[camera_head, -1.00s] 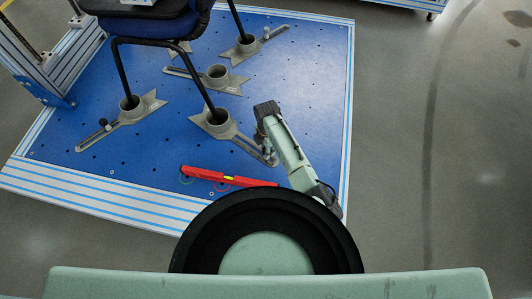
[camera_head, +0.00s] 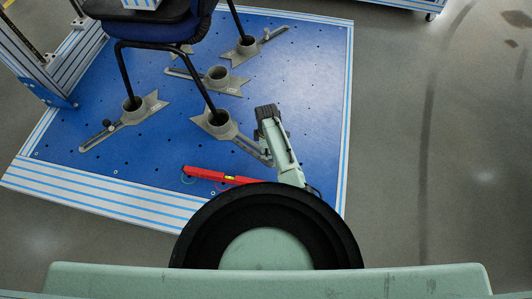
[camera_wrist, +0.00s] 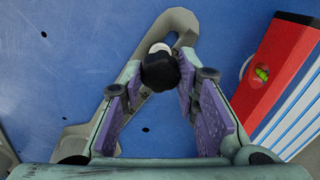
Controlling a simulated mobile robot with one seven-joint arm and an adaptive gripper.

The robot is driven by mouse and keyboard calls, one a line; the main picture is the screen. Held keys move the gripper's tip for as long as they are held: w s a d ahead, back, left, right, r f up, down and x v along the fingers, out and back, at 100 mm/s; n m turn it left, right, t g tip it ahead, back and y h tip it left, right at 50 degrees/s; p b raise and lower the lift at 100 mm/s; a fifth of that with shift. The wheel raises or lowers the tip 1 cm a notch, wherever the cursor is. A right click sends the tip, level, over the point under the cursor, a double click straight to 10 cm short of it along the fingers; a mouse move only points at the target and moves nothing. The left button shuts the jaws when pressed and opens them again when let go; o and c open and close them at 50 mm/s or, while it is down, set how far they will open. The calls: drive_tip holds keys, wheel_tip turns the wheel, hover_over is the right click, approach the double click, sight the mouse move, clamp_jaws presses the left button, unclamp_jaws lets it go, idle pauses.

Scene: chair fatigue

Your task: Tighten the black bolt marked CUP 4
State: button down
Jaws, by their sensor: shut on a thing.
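In the wrist view a round black bolt head (camera_wrist: 160,72) sits at the slotted arm of a grey cup bracket (camera_wrist: 100,101), with a pale round part just behind it. My gripper (camera_wrist: 162,84) is shut on the black bolt, its purple-padded fingers on either side. No CUP 4 marking is readable. In the head view this bracket (camera_head: 241,143) runs from the front right cup, which holds a chair leg, to under my arm. My arm hides the fingers and the bolt there.
A red level (camera_head: 214,175) lies close to the right of my gripper in the wrist view (camera_wrist: 272,68). The chair (camera_head: 160,30) stands above on several cups. Another black knob (camera_head: 107,123) sits on the left bracket. The blue plate (camera_head: 315,100) is mostly bare at right.

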drive_tip(key=shift+r+m+p, duration=0.1)
drive_tip(key=shift+m+p, duration=0.35)
drive_tip(key=shift+m, duration=1.65)
drive_tip(key=c, duration=1.2)
unclamp_jaws()
drive_tip(key=shift+c, duration=0.2)
drive_tip(key=n+p, duration=0.1)
drive_tip(key=n, duration=0.2)
drive_tip(key=shift+n, duration=0.6)
